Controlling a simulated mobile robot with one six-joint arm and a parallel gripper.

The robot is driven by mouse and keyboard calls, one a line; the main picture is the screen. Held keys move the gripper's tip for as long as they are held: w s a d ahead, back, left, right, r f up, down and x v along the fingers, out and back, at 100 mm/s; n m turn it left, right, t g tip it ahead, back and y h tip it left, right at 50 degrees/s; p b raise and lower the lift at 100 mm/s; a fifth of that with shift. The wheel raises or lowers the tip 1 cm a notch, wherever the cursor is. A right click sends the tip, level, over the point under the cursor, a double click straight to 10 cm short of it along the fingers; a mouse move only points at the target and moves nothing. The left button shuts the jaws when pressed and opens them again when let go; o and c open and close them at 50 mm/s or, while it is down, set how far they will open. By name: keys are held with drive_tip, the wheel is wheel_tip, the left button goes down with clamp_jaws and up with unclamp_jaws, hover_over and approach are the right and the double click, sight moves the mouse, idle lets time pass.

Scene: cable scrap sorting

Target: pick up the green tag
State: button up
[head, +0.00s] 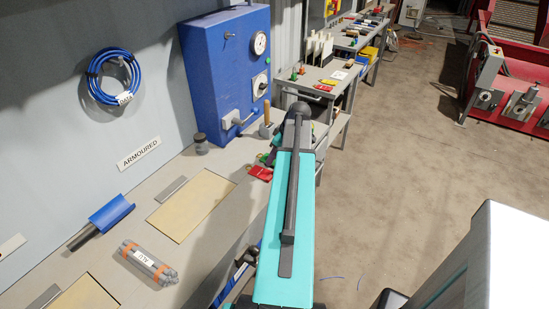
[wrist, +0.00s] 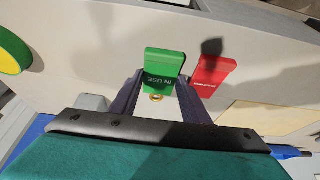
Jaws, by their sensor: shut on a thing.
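The green tag (wrist: 165,64) shows in the wrist view, with "IN USE" reading upside down and a brass-coloured ring at its lower end. My gripper (wrist: 161,92) has one finger on each side of the tag and is shut on it. A red tag (wrist: 212,72) lies just right of the right finger. A red tag (head: 260,172) shows there on the bench, left of my arm.
A blue machine box (head: 225,75) with a gauge stands at the bench's back. A green-and-yellow round thing (wrist: 12,52) is left in the wrist view.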

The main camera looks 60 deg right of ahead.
drive_tip(key=shift+r+b, duration=0.55)
drive_tip(key=shift+r, duration=0.95)
drive_tip(key=s+a+r+b, duration=0.1)
drive_tip(key=s+a+b, duration=0.2)
drive_tip(key=s+a, duration=0.5)
drive_tip(key=s, duration=0.5)
drive_tip(key=shift+s+a+r, duration=0.2)
drive_tip(key=shift+s+r, duration=0.1)
drive_tip(key=shift+s, duration=0.05)
